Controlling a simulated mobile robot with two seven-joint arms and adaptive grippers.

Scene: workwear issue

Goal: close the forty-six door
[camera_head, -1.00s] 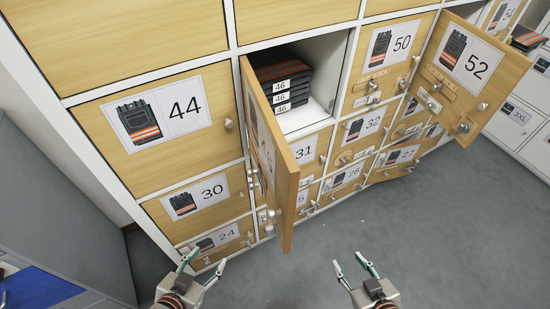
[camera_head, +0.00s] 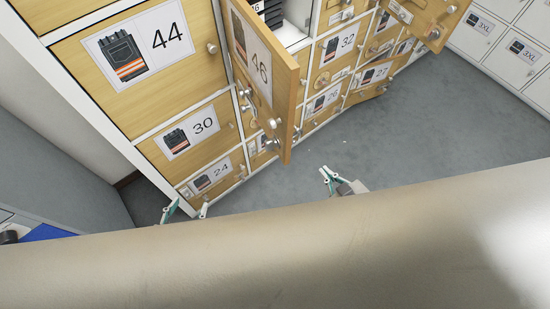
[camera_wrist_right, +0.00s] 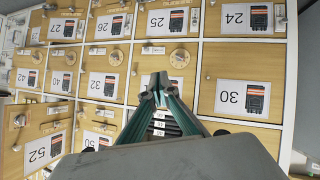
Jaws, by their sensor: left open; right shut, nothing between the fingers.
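The forty-six door (camera_head: 258,75) stands wide open in the head view, sticking out from the locker front, its labelled face turned left and its round knob (camera_head: 273,123) low near the free edge. Part of its compartment, with a dark stack labelled 46 (camera_head: 270,12), shows behind it. My left gripper (camera_head: 186,212) is open and empty, low in front of locker 24, apart from the door. My right gripper (camera_head: 327,175) is shut and empty, to the right of and below the door. The forty-six door is not clear there.
Locker 44 (camera_head: 125,60) and locker 30 (camera_head: 195,135) are shut at the left. The fifty-two door (camera_head: 425,18) stands open at the upper right. Grey floor (camera_head: 440,120) is clear to the right. A close, pale surface covers the bottom of the head view.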

